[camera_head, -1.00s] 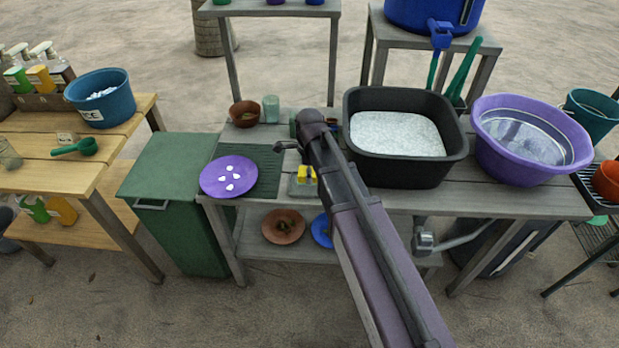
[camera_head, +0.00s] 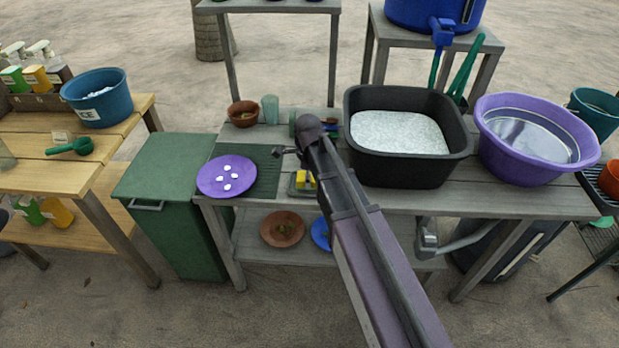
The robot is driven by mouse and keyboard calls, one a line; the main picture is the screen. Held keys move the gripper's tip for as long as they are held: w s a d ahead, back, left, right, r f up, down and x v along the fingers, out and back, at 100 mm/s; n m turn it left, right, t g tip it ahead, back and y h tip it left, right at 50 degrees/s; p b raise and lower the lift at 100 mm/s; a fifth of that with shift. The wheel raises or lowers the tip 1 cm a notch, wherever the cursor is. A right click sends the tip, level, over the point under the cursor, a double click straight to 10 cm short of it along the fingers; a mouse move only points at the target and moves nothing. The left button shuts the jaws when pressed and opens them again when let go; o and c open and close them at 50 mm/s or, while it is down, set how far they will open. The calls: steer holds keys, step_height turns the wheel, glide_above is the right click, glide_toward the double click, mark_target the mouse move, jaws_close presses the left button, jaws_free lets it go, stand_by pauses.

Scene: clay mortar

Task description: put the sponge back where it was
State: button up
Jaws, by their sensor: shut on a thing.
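The yellow sponge (camera_head: 303,181) is at a small grey-green dish (camera_head: 293,191) on the grey wooden bench, just left of my arm. My gripper (camera_head: 307,171) is at the sponge and is shut on it, though my own arm hides most of the fingers. I cannot tell whether the sponge touches the dish or is held just above it.
A purple plate (camera_head: 213,185) with several white pieces lies on a green ribbed mat (camera_head: 263,160) to the left. A black basin (camera_head: 458,140) and a purple tub (camera_head: 590,155) fill the bench's right. A brown bowl (camera_head: 243,114) and a glass (camera_head: 270,108) stand behind.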

steer(key=shift+f, duration=0.15)
steer(key=o, duration=1)
step_height(320, 180, up, 12)
steer(key=p, duration=1.2)
stand_by(0.6)
steer(key=s+d+n, duration=0.6)
steer(key=d+n, duration=0.3)
steer(key=s+d+n, duration=0.7)
steer(key=d+n, duration=0.2)
steer(key=d, duration=0.1)
steer(key=shift+s+d, duration=0.2)
steer(key=shift+d, duration=0.05)
